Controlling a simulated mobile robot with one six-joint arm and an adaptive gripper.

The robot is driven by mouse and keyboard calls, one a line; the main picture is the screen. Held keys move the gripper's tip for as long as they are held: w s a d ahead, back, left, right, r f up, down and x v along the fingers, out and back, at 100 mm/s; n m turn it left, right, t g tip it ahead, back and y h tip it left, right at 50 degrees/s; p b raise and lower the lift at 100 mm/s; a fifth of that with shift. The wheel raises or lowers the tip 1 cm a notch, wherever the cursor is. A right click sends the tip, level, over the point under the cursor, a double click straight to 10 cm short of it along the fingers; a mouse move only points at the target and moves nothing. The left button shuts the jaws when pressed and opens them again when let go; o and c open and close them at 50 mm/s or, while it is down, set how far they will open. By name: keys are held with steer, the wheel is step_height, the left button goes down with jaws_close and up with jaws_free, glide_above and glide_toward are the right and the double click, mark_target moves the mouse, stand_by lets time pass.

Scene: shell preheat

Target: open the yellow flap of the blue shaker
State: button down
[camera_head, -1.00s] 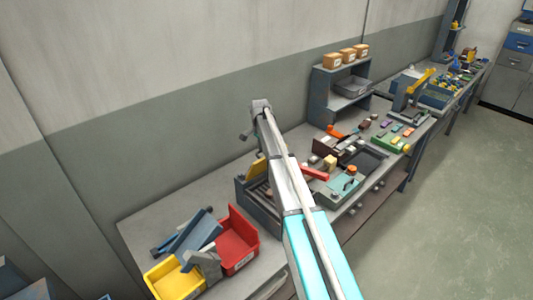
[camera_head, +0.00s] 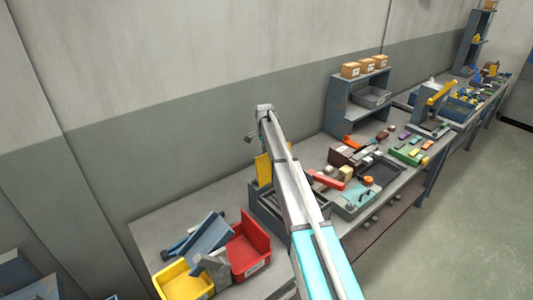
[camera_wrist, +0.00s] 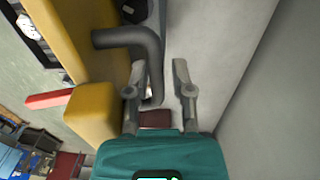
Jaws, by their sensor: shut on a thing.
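The yellow flap (camera_head: 263,169) stands raised at the back of the blue-grey shaker (camera_head: 264,207), partly hidden behind my arm. In the wrist view the flap (camera_wrist: 84,32) fills the upper left, with a thick yellow block below it. A bent grey handle (camera_wrist: 120,38) comes off the flap and turns down between the fingers. My gripper (camera_wrist: 158,68) is shut on this handle, its two fingers either side of it.
Red (camera_head: 250,258) and yellow (camera_head: 177,285) bins stand left of the shaker, with blue-grey pieces by them. A red bar (camera_head: 327,180) and a teal box (camera_head: 358,200) lie to its right. The wall (camera_head: 200,150) is close behind the bench.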

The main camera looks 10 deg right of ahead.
steer(key=shift+w+a+f, duration=0.1)
steer(key=shift+a, duration=0.15)
steer(key=c, duration=0.9)
jaws_free()
steer(key=shift+o, duration=1.2)
steer(key=shift+w+f, duration=0.1)
steer(key=shift+f, duration=0.05)
steer(key=shift+w, duration=0.2)
